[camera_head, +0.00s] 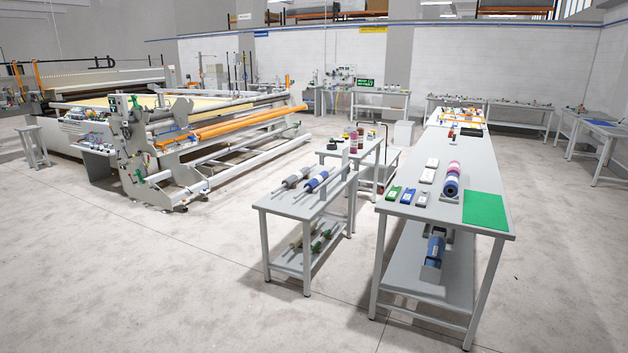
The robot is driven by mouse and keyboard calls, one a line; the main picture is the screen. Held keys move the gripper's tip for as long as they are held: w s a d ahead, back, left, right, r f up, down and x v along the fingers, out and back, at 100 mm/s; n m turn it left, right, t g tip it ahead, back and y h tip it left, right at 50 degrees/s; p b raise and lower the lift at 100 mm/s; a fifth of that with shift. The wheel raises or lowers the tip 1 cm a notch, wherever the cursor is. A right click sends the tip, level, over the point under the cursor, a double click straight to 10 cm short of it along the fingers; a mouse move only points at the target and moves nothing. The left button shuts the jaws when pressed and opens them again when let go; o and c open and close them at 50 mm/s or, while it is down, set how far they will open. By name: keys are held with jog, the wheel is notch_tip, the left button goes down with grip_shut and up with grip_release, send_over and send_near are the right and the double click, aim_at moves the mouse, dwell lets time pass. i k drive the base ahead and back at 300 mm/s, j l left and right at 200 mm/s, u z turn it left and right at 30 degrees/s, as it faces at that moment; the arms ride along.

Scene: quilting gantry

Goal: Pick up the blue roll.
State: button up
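Several blue rolls or roll-like things are in view, and I cannot tell which one the task means. One blue roll (317,181) with thin end rods lies on top of the small grey table, beside a grey roll (297,177). A larger blue roll (436,249) rests on the lower shelf of the long grey table (405,209). On that table's top, a row of coloured rolls (454,171) has a dark blue one (451,187) at its near end. My gripper is not in view.
A green mat (484,210) and small flat boxes (422,199) share the long table's top. Green rolls (322,239) lie on the small table's lower shelf. A quilting machine with an orange roller (235,124) stands left. The near floor (190,270) is clear.

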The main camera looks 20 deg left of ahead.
aim_at(313, 183)
jog(key=u, duration=1.85)
jog(key=i+l+z, duration=0.1)
jog(key=i+z, duration=0.35)
jog(key=i+u, duration=0.1)
jog(key=i, duration=0.45)
jog(key=i+u, duration=0.15)
jog(key=i, duration=0.45)
jog(key=i+l+u, duration=0.1)
jog(key=i, duration=0.45)
jog(key=i+l+u, duration=0.1)
jog(key=i, duration=0.45)
jog(key=i+j+u, duration=0.15)
jog(key=i+u, duration=0.2)
jog(key=i, duration=0.55)
jog(key=i+l+u, duration=0.1)
jog(key=i+u, duration=0.25)
jog(key=i, duration=0.6)
